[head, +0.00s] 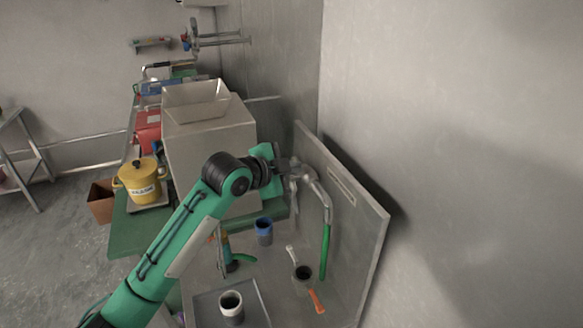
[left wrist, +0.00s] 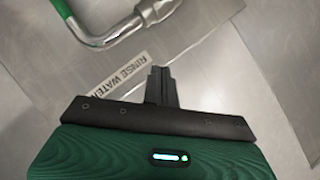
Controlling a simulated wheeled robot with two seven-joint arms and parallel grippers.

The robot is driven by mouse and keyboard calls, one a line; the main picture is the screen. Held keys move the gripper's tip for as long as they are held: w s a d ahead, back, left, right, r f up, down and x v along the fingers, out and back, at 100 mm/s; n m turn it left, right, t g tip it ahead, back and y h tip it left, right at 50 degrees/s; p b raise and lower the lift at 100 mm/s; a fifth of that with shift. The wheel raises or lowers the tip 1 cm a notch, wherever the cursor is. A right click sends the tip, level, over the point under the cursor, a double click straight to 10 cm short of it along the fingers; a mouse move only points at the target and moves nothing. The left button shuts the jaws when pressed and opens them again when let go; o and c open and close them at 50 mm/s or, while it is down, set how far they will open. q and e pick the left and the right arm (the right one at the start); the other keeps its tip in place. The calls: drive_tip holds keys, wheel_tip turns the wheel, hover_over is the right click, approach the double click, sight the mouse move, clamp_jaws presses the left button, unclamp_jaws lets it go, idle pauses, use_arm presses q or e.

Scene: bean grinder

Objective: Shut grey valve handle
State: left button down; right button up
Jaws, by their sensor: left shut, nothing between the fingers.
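My left gripper (head: 287,165) reaches in at the middle of the head view, beside a metal tap (head: 313,180) with a green sleeve. In the left wrist view its dark fingers (left wrist: 160,84) are shut together and empty. They point at the metal panel, near the RINSE WATER label (left wrist: 116,75). The tap's bent pipe (left wrist: 128,24) and green sleeve (left wrist: 75,22) cross the upper left of the wrist view, apart from the fingertips. Grey metal parts crowd around the gripper in the head view, and I cannot tell clearly which one is the grey valve handle. My right gripper is not in view.
The upright metal panel (head: 360,215) stands right of the tap. A blue cup (head: 264,226), a dark-filled cup (head: 232,303) and an orange-handled tool (head: 316,300) sit below. A large box-shaped machine (head: 190,150) and a yellow pot (head: 140,177) stand to the left.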

use_arm(q)
drive_tip(key=shift+s+d+f+m+t+b, duration=0.25)
drive_tip(key=shift+s+f+m+t+b, duration=0.5)
drive_tip(key=shift+b, duration=0.25)
idle(1.1)
